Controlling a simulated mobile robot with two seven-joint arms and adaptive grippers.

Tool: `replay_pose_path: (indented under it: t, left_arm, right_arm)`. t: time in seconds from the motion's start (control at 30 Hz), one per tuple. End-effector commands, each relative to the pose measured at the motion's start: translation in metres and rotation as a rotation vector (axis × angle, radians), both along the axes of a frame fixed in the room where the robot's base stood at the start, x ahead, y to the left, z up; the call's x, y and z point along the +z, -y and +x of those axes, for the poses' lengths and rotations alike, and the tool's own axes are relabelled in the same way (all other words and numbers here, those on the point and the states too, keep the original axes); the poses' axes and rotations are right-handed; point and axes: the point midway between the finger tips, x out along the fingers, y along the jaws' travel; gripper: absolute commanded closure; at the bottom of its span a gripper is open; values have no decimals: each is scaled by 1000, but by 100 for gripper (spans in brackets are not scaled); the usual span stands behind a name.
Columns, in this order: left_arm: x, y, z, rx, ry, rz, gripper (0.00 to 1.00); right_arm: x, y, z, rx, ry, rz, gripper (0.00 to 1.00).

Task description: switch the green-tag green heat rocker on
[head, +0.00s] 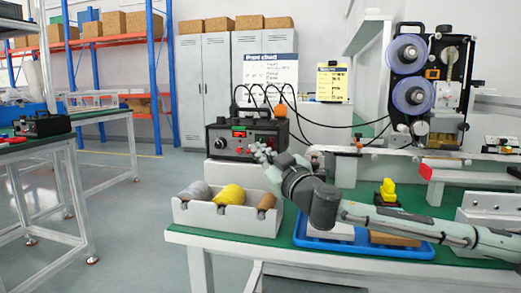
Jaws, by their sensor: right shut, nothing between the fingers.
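A black control unit (243,134) with a small red lit display stands at the back left of the green-topped bench. My right gripper (260,151) is shut and empty, at the lower right of the unit's front panel. It hides part of that panel, and I cannot tell if it touches. A second black unit (42,124) stands on the left table. My left gripper is not in view.
A grey bin (213,216) with rolls stands at the bench's front left, below my gripper. A blue tray (409,250) lies under my right arm. Black cables loop above the unit. A reel machine (428,85) and a yellow-topped button (388,190) are to the right.

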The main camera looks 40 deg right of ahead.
Motion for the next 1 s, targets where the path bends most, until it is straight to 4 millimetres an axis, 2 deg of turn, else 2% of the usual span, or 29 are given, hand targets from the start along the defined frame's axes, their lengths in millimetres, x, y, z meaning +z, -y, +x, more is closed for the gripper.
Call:
replay_pose_path:
  t: [0.73,1.0]
  left_arm:
    - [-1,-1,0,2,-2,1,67]
    - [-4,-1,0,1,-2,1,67]
  right_arm:
    - [0,0,0,0,0,0,100]
    - [-2,6,5,-1,1,2,100]
